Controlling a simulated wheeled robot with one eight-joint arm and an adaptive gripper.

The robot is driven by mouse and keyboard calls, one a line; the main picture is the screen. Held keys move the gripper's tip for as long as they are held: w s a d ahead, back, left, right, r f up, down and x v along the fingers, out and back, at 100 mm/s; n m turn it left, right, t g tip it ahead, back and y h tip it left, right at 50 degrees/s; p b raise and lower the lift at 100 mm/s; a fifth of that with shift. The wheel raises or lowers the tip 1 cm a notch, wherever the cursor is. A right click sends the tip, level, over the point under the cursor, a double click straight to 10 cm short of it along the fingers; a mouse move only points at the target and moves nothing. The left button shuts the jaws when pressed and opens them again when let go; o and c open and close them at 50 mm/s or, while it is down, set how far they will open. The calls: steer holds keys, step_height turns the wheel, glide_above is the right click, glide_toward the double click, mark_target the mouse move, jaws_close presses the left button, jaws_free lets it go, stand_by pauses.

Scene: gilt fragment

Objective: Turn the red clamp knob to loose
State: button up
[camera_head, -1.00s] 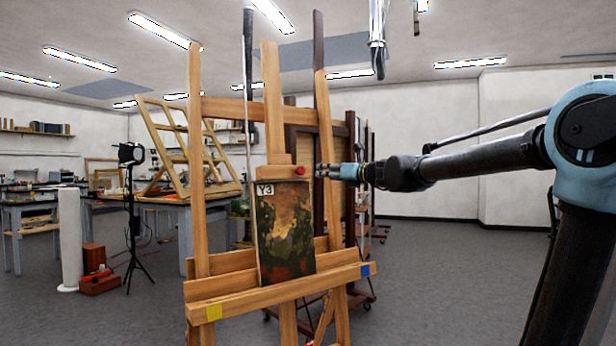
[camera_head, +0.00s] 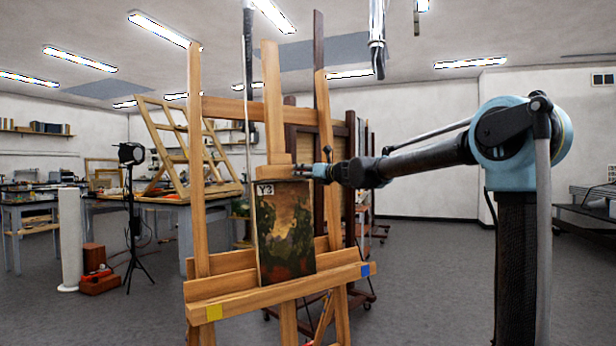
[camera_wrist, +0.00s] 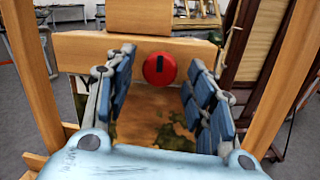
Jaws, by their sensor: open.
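The red clamp knob (camera_wrist: 160,69) shows in the wrist view as a round red disc with a dark upright bar on its face. It sits on the wooden clamp block (camera_wrist: 88,52) of the easel, above the painting (camera_wrist: 150,120). My gripper (camera_wrist: 158,82) is open, with one blue-padded finger to each side of the knob in the picture. I cannot tell how much depth lies between the fingertips and the knob. In the head view my gripper (camera_head: 303,172) is at the clamp block and hides the knob. The painting (camera_head: 286,232), labelled Y3, stands on the easel.
The wooden easel (camera_head: 197,215) has side posts and a ledge with yellow and blue patches. A dark frame rack (camera_head: 350,190) stands close behind it. A lamp on a tripod (camera_head: 132,225) and worktables are at the left. The floor at the right is open.

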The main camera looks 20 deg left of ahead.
steer(key=shift+w+a, duration=0.25)
steer(key=shift+a, duration=0.15)
